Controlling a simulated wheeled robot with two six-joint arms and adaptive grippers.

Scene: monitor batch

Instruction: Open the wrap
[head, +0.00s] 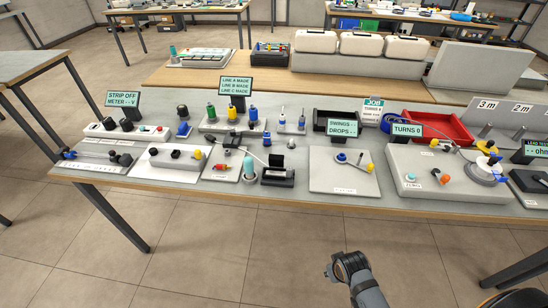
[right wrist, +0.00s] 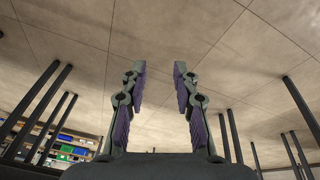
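I cannot tell for sure which thing is the wrap. At the right of the bench, a grey board (head: 413,168) with a "TURNS 0" sign (head: 407,129) carries a cyan button (head: 411,176), an orange knob (head: 445,178) and a pale round spool-like part (head: 484,172) with yellow and blue pieces. A thin cord runs near its top. My left gripper is out of view.
The bench (head: 270,204) holds several small stations: a "SWINGS / DROPS" plate (head: 342,185), a red tray (head: 438,128), a dark bin (head: 337,121) and upright signs. White-lidded boxes (head: 361,45) stand behind. The floor before the bench (head: 230,250) is clear.

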